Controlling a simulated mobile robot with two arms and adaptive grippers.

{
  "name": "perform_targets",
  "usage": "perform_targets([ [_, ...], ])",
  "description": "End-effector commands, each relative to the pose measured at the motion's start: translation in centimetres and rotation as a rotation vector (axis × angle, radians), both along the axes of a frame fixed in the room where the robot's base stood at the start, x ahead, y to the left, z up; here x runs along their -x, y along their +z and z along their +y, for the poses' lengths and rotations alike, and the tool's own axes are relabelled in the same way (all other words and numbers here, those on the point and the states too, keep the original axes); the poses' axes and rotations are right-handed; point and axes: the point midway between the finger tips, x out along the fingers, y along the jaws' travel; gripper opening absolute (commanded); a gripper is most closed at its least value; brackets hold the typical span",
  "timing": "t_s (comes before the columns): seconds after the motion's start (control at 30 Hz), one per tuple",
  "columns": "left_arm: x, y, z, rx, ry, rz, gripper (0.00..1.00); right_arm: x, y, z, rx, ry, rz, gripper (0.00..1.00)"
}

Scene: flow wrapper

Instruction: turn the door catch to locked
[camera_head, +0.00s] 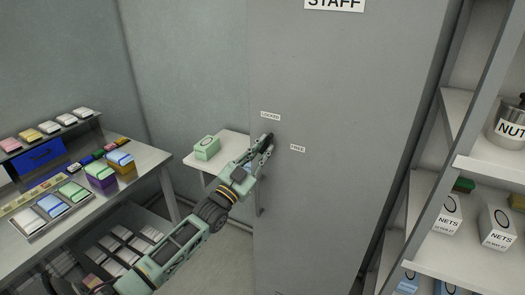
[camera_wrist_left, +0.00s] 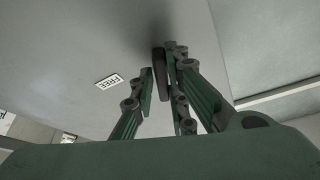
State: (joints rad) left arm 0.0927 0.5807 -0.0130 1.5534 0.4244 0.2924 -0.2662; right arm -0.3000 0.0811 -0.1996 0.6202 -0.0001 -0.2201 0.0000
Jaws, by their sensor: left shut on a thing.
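The grey door (camera_head: 350,130) stands in front of me with a STAFF sign at its top. A LOCKED label (camera_head: 270,116) and a FREE label (camera_head: 298,148) sit near its left edge. My left gripper (camera_head: 266,144) is at the door beside these labels. In the left wrist view its fingers (camera_wrist_left: 164,84) are closed around the dark bar of the door catch (camera_wrist_left: 159,62). The FREE label (camera_wrist_left: 108,81) is left of the fingers there. In the head view the fingers mostly cover the catch, so I cannot tell which label it points to. My right gripper is not in view.
A work table (camera_head: 140,158) with trays and coloured boxes is at the left. A small white table (camera_head: 230,145) with a green box (camera_head: 207,148) stands behind my left arm. Shelves (camera_head: 490,165) with NETS boxes and a NUT canister are at the right.

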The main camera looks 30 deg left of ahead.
Motion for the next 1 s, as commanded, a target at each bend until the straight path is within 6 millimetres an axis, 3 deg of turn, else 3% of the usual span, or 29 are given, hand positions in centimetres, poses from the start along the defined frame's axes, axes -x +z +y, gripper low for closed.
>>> perform_targets([
  [0.5, -0.04, 0.17, -0.12, 0.349, 0.002, -0.041, 0.0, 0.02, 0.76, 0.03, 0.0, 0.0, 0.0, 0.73],
  [1.0, -0.02, 0.13, -0.11, 0.418, 0.001, -0.05, 0.0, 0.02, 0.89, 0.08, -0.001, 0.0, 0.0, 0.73],
])
